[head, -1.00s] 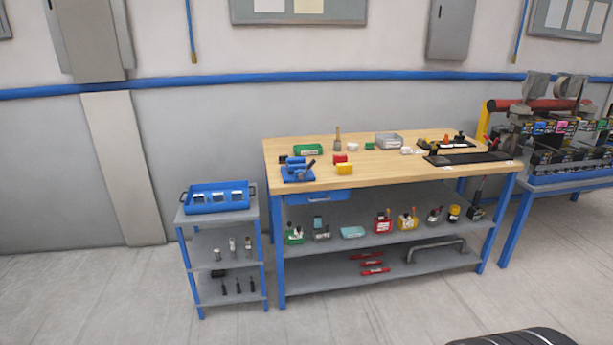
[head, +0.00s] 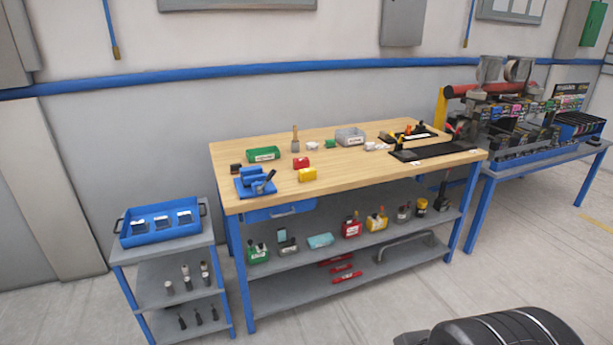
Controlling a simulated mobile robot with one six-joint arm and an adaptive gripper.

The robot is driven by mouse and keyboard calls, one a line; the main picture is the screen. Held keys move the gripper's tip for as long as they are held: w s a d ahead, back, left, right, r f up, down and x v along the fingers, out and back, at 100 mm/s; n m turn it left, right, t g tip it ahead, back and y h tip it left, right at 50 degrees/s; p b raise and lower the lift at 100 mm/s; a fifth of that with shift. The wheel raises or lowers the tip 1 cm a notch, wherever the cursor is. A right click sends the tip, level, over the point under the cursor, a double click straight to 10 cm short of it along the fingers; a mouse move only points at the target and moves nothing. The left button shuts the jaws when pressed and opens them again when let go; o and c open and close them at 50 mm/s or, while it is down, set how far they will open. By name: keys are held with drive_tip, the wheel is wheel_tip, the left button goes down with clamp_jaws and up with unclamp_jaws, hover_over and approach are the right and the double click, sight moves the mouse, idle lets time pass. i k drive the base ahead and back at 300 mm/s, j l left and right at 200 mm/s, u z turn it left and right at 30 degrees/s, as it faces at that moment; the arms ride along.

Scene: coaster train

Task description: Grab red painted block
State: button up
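The red block (head: 301,162) lies on the wooden top of the workbench (head: 345,172), left of its middle. A yellow block (head: 307,174) sits just in front of it, close by. A blue vise-like fixture (head: 255,183) stands to their left near the front left corner. My gripper does not show in the head view. A dark rounded part of my own body shows at the bottom right.
A green bin (head: 263,154), a brush (head: 295,140) and a grey bin (head: 350,136) stand behind the blocks. A small cart with a blue tray (head: 160,222) is at left. A cluttered side table (head: 540,155) is at right. Open floor lies in front.

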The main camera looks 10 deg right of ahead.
sight(301, 162)
drive_tip(key=i+l+u, duration=0.35)
drive_tip(key=i, duration=0.55)
drive_tip(key=i+l+u, duration=0.35)
drive_tip(key=i+l, duration=0.4)
drive_tip(key=i, duration=0.15)
drive_tip(key=i+l+u, duration=0.35)
drive_tip(key=i+l, duration=0.4)
drive_tip(key=l, duration=0.1)
